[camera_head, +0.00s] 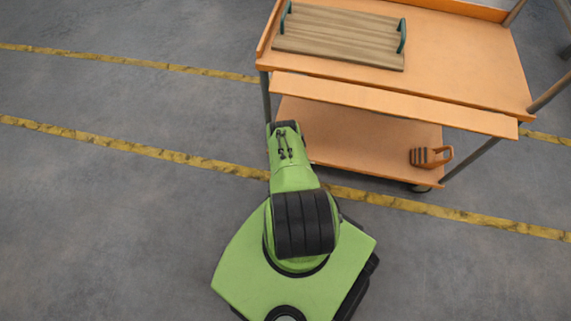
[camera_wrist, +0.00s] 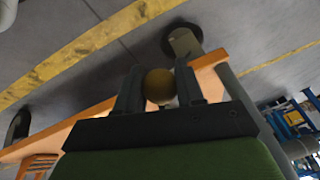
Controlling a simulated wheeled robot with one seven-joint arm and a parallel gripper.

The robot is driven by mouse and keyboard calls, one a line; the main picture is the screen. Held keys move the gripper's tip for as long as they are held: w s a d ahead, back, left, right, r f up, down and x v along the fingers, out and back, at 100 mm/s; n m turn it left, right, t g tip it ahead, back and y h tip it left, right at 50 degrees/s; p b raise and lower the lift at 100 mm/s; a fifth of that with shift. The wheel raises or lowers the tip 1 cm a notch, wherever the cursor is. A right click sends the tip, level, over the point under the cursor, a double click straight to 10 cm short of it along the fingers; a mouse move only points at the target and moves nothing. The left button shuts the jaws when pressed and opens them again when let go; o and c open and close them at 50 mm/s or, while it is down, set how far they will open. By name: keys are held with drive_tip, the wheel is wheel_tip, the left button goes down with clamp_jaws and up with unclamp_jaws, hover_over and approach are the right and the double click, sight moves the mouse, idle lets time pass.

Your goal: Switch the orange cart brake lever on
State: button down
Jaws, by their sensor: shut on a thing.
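The orange cart (camera_head: 455,65) stands ahead of my base. In the wrist view, the cart's lower shelf edge (camera_wrist: 75,128) runs diagonally behind my gripper. My gripper (camera_wrist: 159,76) has its two dark fingers on either side of a round, dull-yellow knob (camera_wrist: 159,88) and is shut on it. The knob appears to be the end of the brake lever; the rest of the lever is hidden, so its on or off position cannot be told. In the head view, my green arm hides the gripper and knob at the cart's near left corner.
A wooden tray (camera_head: 340,37) with green handles lies on the cart top. An orange holder (camera_head: 431,157) sits on the lower shelf. Cart wheels (camera_wrist: 182,41) show near the gripper. Yellow floor lines (camera_head: 130,146) cross the grey floor, which is clear at left.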

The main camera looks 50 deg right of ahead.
drive_tip(key=shift+s+a+f, duration=0.1)
drive_tip(key=shift+s+a, duration=0.1)
drive_tip(key=c, duration=0.9)
unclamp_jaws()
drive_tip(key=shift+c, duration=0.2)
drive_tip(key=shift+o, duration=1)
drive_tip(key=shift+w+d, duration=0.1)
drive_tip(key=p+v, duration=0.8)
drive_tip(key=v, duration=0.8)
drive_tip(key=shift+p, duration=0.35)
